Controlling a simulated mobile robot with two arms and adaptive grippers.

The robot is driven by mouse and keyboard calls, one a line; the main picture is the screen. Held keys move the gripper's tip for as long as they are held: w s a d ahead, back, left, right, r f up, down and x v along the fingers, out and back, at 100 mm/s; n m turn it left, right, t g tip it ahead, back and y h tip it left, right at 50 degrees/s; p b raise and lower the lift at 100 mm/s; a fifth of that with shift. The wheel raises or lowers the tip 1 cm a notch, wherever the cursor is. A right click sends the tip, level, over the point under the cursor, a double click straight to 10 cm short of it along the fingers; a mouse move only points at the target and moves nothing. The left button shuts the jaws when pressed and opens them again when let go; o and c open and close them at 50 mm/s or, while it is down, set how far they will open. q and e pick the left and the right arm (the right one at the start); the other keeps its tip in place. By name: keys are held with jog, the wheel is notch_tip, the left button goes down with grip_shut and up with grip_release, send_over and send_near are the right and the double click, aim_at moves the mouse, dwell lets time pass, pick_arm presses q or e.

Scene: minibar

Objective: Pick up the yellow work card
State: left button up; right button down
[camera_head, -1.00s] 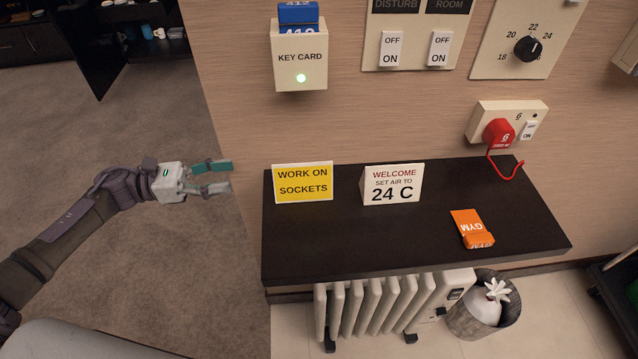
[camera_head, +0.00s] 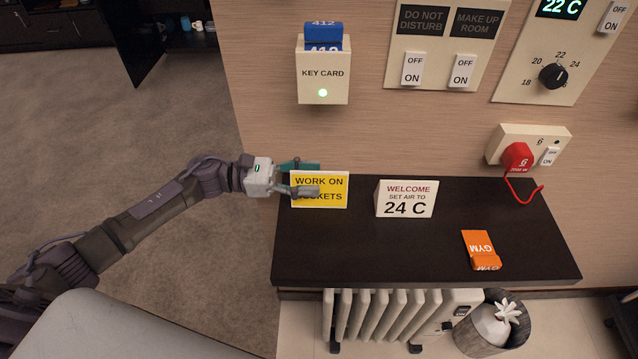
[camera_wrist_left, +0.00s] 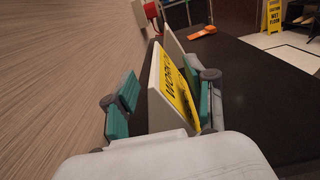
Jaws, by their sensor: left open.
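The yellow work card (camera_head: 321,187) reads "WORK ON SOCKETS" and stands upright as a tent at the left end of the dark shelf. My left gripper (camera_head: 305,179) reaches it from the left, one finger behind the card and one in front, covering part of its text. In the left wrist view the open fingers (camera_wrist_left: 162,105) lie on both sides of the yellow card (camera_wrist_left: 175,92), with a gap on the wall side. I cannot tell whether the front finger touches it. My right gripper is not in view.
A white "WELCOME" card (camera_head: 406,199) stands right of the work card on the dark shelf (camera_head: 400,255). An orange GYM packet (camera_head: 481,250) lies farther right. The wall with the key card holder (camera_head: 323,75) and a red plug (camera_head: 517,157) is close behind.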

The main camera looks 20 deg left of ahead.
pick_arm(q)
jog(key=shift+x, duration=1.25)
jog(key=shift+a, duration=0.1)
jog(key=c, duration=1)
